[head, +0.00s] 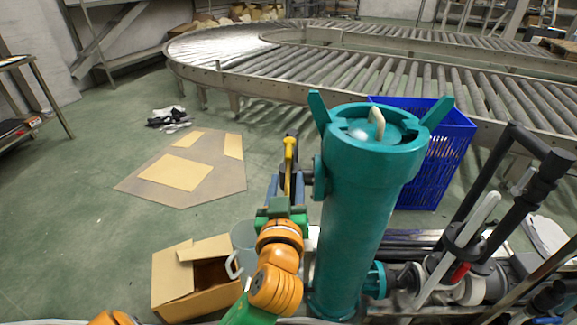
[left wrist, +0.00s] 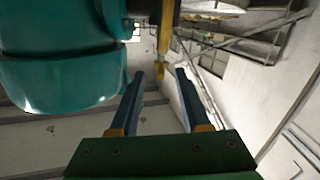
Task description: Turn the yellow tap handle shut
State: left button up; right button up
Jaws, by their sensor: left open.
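The yellow tap handle (head: 289,153) stands upright on the left side of the teal cylindrical housing (head: 362,200). In the left wrist view the handle (left wrist: 164,45) hangs down the picture, its tip near the gap between my fingertips. My left gripper (head: 285,178) is open, with its two blue fingers just in front of the handle in the head view. The fingers also show in the left wrist view (left wrist: 160,76), apart and holding nothing. I cannot tell whether they touch the handle. The teal housing (left wrist: 60,60) fills the upper left there. My right gripper is not in view.
A blue crate (head: 440,150) stands behind the housing. Dark pipes (head: 470,235) lie to its right. An open cardboard box (head: 190,275) and a pale bucket (head: 243,238) are at the lower left. A roller conveyor (head: 320,75) crosses behind.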

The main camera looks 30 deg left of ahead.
aim_at(288, 160)
pick_arm(q)
jog(key=shift+w+a+r+n+y, duration=0.15)
jog(key=shift+w+a+r, duration=0.2)
jog(key=shift+r, duration=0.2)
jog(key=shift+w+a+r+n+y, duration=0.15)
jog(key=shift+w+a+r, duration=0.1)
jog(key=shift+w+r, duration=0.25)
jog(key=p+x, duration=0.1)
jog(key=x, duration=0.4)
jog(key=shift+w+f, duration=0.1)
jog(key=shift+f, duration=0.1)
grip_shut()
